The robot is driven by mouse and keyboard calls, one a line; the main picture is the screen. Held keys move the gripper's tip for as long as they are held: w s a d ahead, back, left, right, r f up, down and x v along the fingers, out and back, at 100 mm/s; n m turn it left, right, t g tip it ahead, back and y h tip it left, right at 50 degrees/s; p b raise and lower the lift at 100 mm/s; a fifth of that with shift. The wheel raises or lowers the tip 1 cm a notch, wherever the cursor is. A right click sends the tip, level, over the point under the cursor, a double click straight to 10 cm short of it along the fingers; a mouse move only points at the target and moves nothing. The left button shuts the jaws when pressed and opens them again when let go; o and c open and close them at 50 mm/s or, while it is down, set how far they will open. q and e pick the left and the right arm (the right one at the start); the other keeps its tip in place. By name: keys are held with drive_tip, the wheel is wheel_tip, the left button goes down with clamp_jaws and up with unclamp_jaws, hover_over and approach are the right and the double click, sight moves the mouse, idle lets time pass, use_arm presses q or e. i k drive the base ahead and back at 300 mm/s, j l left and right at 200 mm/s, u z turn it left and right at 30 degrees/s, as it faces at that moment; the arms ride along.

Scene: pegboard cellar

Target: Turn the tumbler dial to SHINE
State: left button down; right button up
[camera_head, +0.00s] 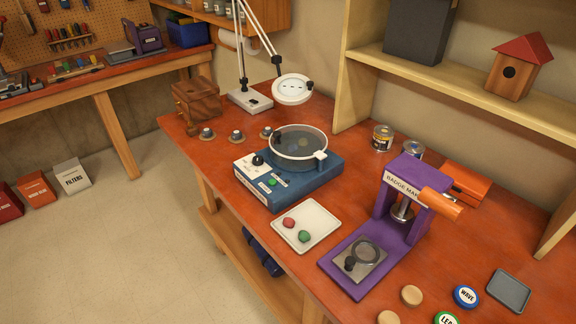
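The tumbler (310,180) is a blue box with a round, clear-lidded drum on top, standing on the red-brown workbench near the middle of the view. Its black dial (258,160) sits on a white panel at the left end of the tumbler's top. The marks around the dial are too small to read, so I cannot tell which setting it points to. A green button (272,182) is on the tumbler near the dial. Neither of my grippers is in view, and nothing touches the dial.
A white tray (322,212) with a red and a green stone lies in front of the tumbler. A purple badge maker (386,218) stands to the right. A magnifier lamp (292,89) hangs behind the tumbler. Small round pieces (207,134) lie at the back left.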

sight(258, 160)
drive_tip(key=i+j+z, duration=0.2)
drive_tip(key=z, duration=0.25)
drive_tip(key=i+j+z, duration=0.3)
drive_tip(key=z, duration=0.2)
drive_tip(key=i, duration=0.05)
